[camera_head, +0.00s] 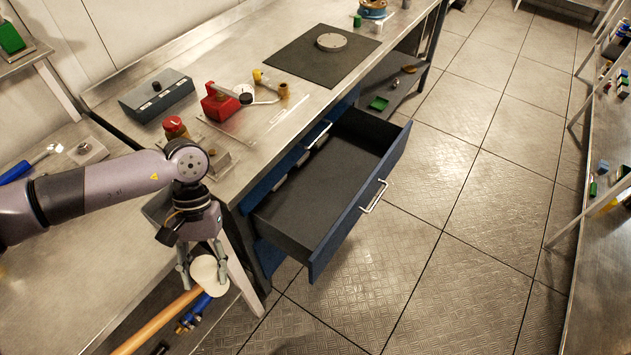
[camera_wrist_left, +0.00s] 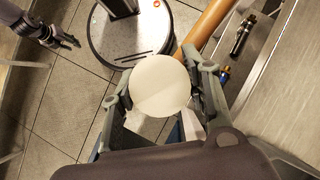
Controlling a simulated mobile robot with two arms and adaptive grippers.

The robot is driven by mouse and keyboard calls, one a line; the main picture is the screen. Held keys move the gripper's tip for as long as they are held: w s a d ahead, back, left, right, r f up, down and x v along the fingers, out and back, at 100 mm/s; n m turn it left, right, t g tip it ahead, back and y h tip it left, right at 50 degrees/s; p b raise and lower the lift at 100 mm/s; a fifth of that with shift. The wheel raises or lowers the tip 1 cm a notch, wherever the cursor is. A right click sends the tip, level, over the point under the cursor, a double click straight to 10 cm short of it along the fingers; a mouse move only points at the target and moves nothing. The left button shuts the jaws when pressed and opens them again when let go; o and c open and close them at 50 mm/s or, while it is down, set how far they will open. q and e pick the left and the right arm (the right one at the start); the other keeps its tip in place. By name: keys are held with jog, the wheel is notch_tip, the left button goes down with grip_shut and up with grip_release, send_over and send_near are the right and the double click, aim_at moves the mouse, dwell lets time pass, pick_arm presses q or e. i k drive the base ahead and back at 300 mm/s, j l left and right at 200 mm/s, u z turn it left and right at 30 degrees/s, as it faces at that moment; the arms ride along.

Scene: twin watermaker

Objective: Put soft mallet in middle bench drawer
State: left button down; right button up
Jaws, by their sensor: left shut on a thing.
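The soft mallet has a round white head (camera_head: 207,273) and a long wooden handle (camera_head: 157,321) that points down and left in the head view. My left gripper (camera_head: 202,268) is shut on the mallet's head and holds it in front of the bench's near corner. In the left wrist view, the white head (camera_wrist_left: 160,86) sits between both fingers, with the handle (camera_wrist_left: 208,27) running up and right. A blue bench drawer (camera_head: 345,232) stands pulled out, right of the gripper; its dark floor looks largely bare. My right gripper (camera_wrist_left: 62,38) shows small in the left wrist view; its jaws are unclear.
The steel benchtop (camera_head: 240,80) carries a grey box (camera_head: 157,95), a red device (camera_head: 220,104) and a black mat (camera_head: 322,56). Small tools (camera_head: 193,314) lie below the mallet. Open tiled floor (camera_head: 430,270) is right of the drawer.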

aim_at(346, 191)
jog(key=i+l+u, duration=0.1)
jog(key=u, duration=0.3)
jog(key=l+u, duration=0.2)
jog(key=u, duration=0.15)
jog(key=i+l+u, duration=0.1)
jog(key=u, duration=0.3)
jog(key=l+u, duration=0.3)
jog(key=l, duration=1)
jog(key=l+u, duration=0.35)
jog(key=l, duration=0.9)
jog(key=k+l, duration=0.1)
jog(key=l, duration=0.55)
